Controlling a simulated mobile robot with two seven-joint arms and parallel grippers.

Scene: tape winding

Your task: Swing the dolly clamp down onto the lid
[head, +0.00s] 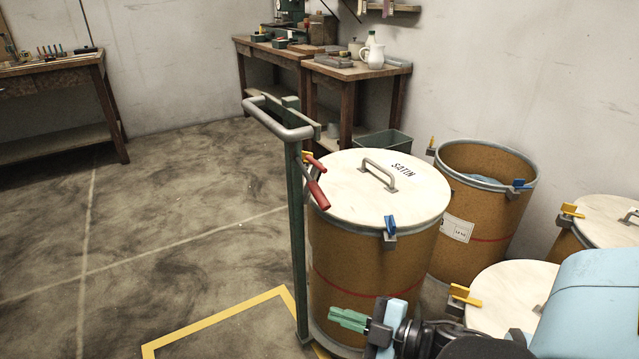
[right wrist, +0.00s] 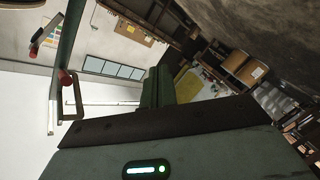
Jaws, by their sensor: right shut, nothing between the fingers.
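The dolly (head: 297,235) has a green post with a grey bar handle and stands at the left side of a brown drum. Its red-handled clamp (head: 318,190) is on the post at lid height, by the lid's left rim; whether it touches the lid I cannot tell. The white lid (head: 345,192) marked SATIN lies on the drum. My right gripper (head: 335,319) is shut and empty, low in front of the drum, below the clamp and lid. In the right wrist view its fingers (right wrist: 157,88) are together. My left gripper is out of view.
An open drum (head: 500,219) stands behind right; lidded drums (head: 510,295) crowd the right front. Blue and yellow latches (head: 389,226) stick out from rims. Workbenches (head: 360,72) line the back wall. The floor left of the dolly is clear, with a yellow line (head: 215,318).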

